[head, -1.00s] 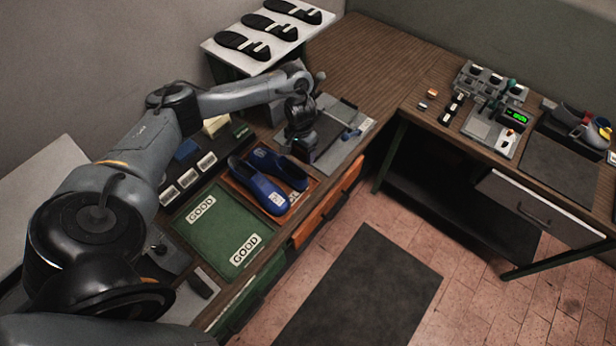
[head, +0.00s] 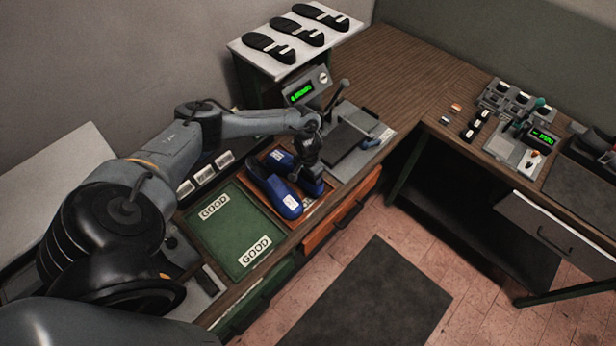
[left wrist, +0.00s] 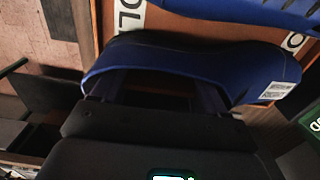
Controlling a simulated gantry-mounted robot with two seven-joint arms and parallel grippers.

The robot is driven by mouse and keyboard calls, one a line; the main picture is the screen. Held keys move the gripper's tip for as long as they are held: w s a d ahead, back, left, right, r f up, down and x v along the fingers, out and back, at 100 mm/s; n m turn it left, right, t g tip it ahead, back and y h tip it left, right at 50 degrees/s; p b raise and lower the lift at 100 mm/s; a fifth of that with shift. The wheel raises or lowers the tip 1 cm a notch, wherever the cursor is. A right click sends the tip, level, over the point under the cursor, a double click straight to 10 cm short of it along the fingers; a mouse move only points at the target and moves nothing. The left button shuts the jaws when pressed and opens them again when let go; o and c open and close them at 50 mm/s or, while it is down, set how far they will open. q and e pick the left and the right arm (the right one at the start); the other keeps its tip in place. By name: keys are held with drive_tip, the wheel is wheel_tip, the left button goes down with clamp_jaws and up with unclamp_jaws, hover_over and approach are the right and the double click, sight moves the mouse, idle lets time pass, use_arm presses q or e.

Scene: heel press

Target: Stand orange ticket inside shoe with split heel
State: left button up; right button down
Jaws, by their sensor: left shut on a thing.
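Two blue shoes lie side by side in the orange-edged HOLD tray (head: 318,199). The left shoe (head: 272,190) has a white label near its front end. My left gripper (head: 309,155) is down at the right shoe (head: 318,187) and shut on it. In the left wrist view this shoe (left wrist: 195,62) spans the fingers (left wrist: 155,95), its white label to the right. The other shoe (left wrist: 250,10) shows at the top edge. I cannot make out a split heel or an orange ticket. My right gripper is out of view.
A green GOOD mat (head: 228,228) lies empty left of the tray. A press with a green display (head: 298,93) and a grey plate (head: 350,145) stand behind. Black soles lie on a white shelf (head: 296,50). A control panel (head: 515,150) sits on the right bench.

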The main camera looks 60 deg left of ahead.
use_arm(q)
drive_tip(key=shift+f, duration=0.1)
drive_tip(key=shift+f, duration=0.1)
drive_tip(key=o, duration=0.7)
drive_tip(key=shift+o, duration=0.2)
